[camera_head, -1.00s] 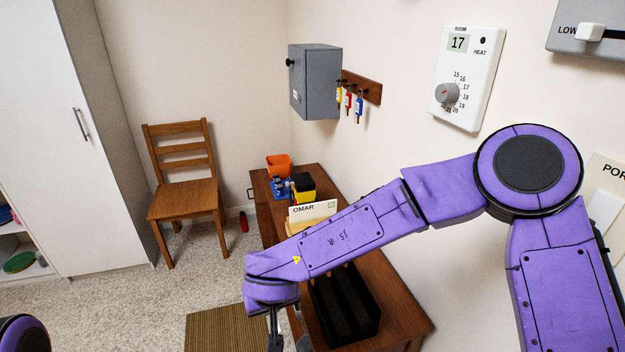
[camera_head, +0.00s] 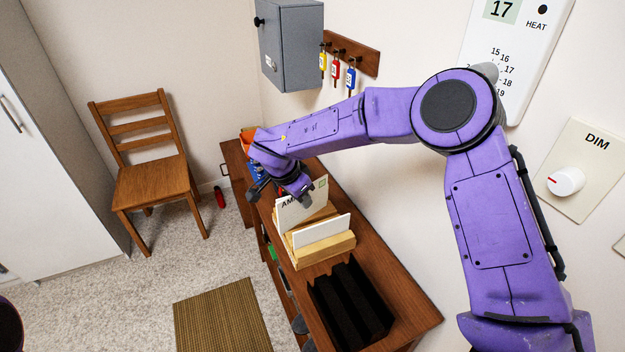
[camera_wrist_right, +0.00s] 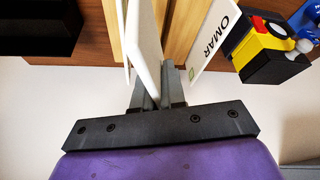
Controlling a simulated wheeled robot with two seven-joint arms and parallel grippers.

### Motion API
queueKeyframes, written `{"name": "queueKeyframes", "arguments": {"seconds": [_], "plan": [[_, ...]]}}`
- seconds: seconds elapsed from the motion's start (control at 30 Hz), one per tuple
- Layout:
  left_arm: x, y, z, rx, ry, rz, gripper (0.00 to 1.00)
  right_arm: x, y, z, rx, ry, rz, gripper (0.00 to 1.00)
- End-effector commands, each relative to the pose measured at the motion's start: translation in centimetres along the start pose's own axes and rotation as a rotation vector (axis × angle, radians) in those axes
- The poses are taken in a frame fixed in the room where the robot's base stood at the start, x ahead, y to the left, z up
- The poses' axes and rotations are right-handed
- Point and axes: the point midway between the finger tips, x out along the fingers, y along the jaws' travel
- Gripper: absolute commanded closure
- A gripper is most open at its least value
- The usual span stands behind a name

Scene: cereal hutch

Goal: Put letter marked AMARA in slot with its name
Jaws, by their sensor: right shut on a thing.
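A white letter (camera_head: 288,212) whose visible marking starts "AM" stands upright in a wooden rack (camera_head: 326,250). My right gripper (camera_head: 304,196) is at its top edge, shut on it. In the right wrist view the held letter (camera_wrist_right: 147,50) runs edge-on between the fingers (camera_wrist_right: 157,98). A letter marked OMAR (camera_wrist_right: 213,35) stands to the right of it there, apart from the fingers. Another white letter (camera_head: 322,231) stands in the rack nearer to me, its marking hidden. A black slotted holder (camera_head: 372,318) is on the cabinet in front of the rack; no names show on it. My left gripper is out of view.
The wooden cabinet (camera_head: 405,308) stands along the wall. A yellow, black and red item (camera_wrist_right: 262,48) is close beside the OMAR letter. A grey box (camera_head: 290,45) and hanging keys (camera_head: 336,70) are above. A chair (camera_head: 150,180) stands at the left.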

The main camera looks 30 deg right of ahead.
Motion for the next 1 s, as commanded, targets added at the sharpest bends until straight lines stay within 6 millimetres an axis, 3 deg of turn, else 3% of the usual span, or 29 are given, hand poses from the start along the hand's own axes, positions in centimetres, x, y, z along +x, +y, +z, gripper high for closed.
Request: {"name": "queueKeyframes", "arguments": {"seconds": [0.1,0.2,0.37,0.8,1.0], "plan": [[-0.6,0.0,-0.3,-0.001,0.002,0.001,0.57,0.0,-0.2,-3.0,0.206,0.008,0.073,1.00],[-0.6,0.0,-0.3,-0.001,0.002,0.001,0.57,0.1,-0.3,-3.9,0.287,0.009,0.101,1.00],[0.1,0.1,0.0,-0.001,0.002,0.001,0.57,0.8,-0.2,-3.8,0.303,0.010,0.105,1.00],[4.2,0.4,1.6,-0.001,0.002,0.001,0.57,4.1,-0.3,-2.4,0.299,0.011,0.102,1.00],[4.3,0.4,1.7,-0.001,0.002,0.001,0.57,4.2,-0.3,-2.4,0.298,0.010,0.102,1.00]]}}
